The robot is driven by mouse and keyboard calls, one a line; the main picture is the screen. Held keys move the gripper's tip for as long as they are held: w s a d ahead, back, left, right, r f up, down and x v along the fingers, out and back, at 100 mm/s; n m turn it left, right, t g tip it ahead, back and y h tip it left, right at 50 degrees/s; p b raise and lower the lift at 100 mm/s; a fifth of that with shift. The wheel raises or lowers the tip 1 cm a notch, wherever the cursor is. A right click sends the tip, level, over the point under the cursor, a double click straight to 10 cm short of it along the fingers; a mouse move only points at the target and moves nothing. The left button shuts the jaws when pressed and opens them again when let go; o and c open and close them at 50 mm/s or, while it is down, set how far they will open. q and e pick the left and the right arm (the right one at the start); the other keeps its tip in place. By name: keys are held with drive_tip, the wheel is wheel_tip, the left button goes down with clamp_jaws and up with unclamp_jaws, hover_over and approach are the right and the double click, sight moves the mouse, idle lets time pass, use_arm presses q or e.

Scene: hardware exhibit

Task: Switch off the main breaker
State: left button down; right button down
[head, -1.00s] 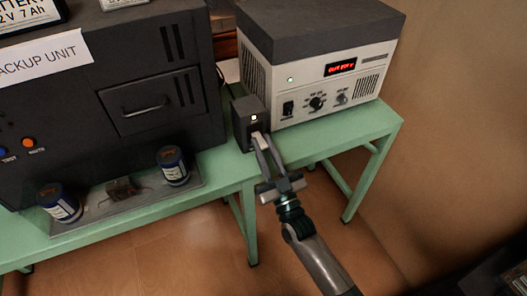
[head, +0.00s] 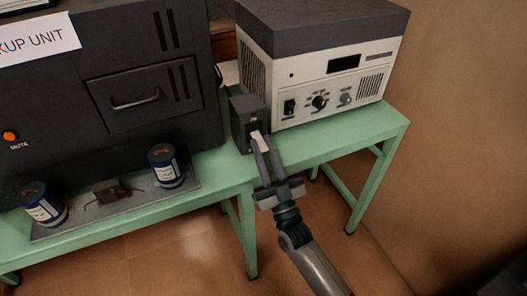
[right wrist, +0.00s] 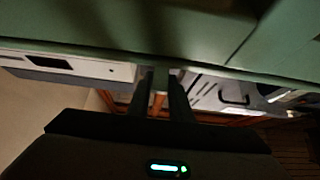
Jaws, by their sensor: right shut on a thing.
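The main breaker (head: 245,112) is a small dark box on the green table, between the black backup unit and the white device. A pale lever (head: 256,138) sticks out low on its front, and no lamp glows above it. My right gripper (head: 259,144) reaches up from below and is shut on the lever. In the right wrist view, my right gripper's fingers (right wrist: 160,92) stand close together around a pale piece, and the breaker is hard to make out. My left gripper is in neither view.
The white device (head: 335,85) stands right of the breaker with its display dark. The black backup unit (head: 185,130) stands left. Two blue cans (head: 165,167) (head: 42,205) stand on a grey tray (head: 130,212). Free tabletop (head: 330,140) lies in front of the white device.

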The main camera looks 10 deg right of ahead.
idle(0.3)
drive_tip(key=c, duration=1.6)
unclamp_jaws()
drive_tip(key=shift+s+f, duration=0.1)
